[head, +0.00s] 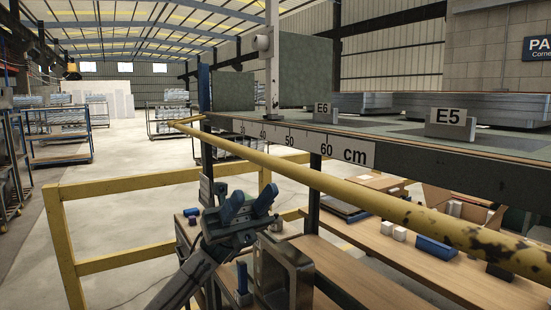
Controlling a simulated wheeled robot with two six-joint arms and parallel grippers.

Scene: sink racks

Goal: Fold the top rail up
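The top rail (330,183) is a long yellow bar with dark worn patches toward its right end. It runs from the back left to the right edge, in front of the shelf's ruler edge and a little below it. My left gripper (249,203) is below and in front of the rail, with its two blue fingers pointing up and apart. It is empty, with a visible gap to the rail. My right gripper is not in view.
A yellow guard frame (66,243) stands at the left. The shelf with a centimetre scale (357,154) and E5 sign (447,116) lies behind the rail. Below are a wooden bench (385,240) and a grey metal box (283,272). Open floor lies at the left.

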